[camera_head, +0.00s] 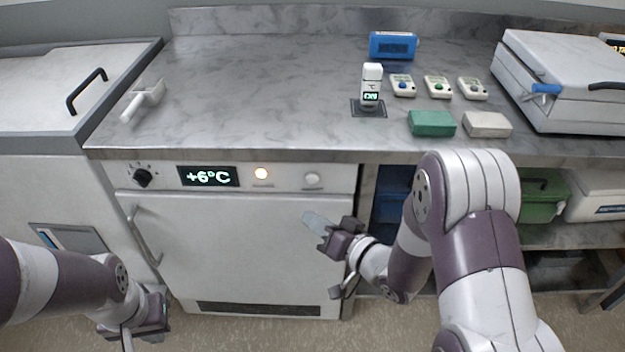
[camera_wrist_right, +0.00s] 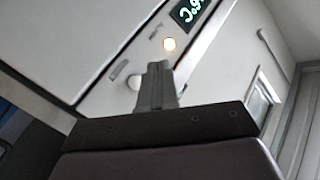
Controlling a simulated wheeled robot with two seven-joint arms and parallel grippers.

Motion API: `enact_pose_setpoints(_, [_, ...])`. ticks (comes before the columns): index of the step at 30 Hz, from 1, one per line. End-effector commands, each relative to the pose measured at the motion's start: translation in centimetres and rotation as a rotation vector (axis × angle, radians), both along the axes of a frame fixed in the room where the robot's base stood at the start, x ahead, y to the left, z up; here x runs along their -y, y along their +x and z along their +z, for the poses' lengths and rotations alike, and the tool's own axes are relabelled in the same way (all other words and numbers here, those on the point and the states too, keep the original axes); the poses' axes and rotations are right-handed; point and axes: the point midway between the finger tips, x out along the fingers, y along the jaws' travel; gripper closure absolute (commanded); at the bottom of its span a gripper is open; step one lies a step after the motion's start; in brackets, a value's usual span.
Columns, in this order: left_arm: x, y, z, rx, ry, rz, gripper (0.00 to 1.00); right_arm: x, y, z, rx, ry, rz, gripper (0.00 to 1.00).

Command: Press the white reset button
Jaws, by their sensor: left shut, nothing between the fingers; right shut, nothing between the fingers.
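My right gripper (camera_head: 314,222) is shut and empty, in front of the unit's door and below the button in the head view. I see no contact with the button. My left gripper (camera_head: 140,330) is shut and empty, low at the lower left, away from the panel.
The panel also holds a black knob (camera_head: 142,178) and a display (camera_head: 208,177) reading +6°C. A vertical handle (camera_head: 147,236) is on the door's left. The counter edge (camera_head: 240,155) overhangs the panel. A thermometer device (camera_head: 371,86) and small boxes stand on the counter.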

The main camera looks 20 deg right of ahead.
Motion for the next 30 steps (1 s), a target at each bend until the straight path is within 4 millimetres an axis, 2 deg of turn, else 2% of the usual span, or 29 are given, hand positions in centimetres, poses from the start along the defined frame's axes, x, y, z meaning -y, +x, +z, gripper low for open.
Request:
enact_pose_setpoints(10, [0.0, 0.0, -1.3, 0.0, 0.0, 0.0, 1.0, 1.4, 4.8, -0.2, 0.001, -0.002, -0.001, 1.0])
enact_pose_setpoints(15, [0.0, 0.0, -1.1, 0.0, 0.0, 0.0, 1.0, 1.9, 6.5, -0.1, -0.001, -0.001, -0.002, 1.0])
enact_pose_setpoints(21, [0.0, 0.0, -1.1, 0.0, 0.0, 0.0, 1.0, 2.1, 7.3, 0.0, -0.001, -0.001, -0.002, 1.0])
enact_pose_setpoints(30, [0.0, 0.0, -1.1, 0.0, 0.0, 0.0, 1.0, 2.1, 7.3, 0.0, -0.001, -0.001, -0.002, 1.0])
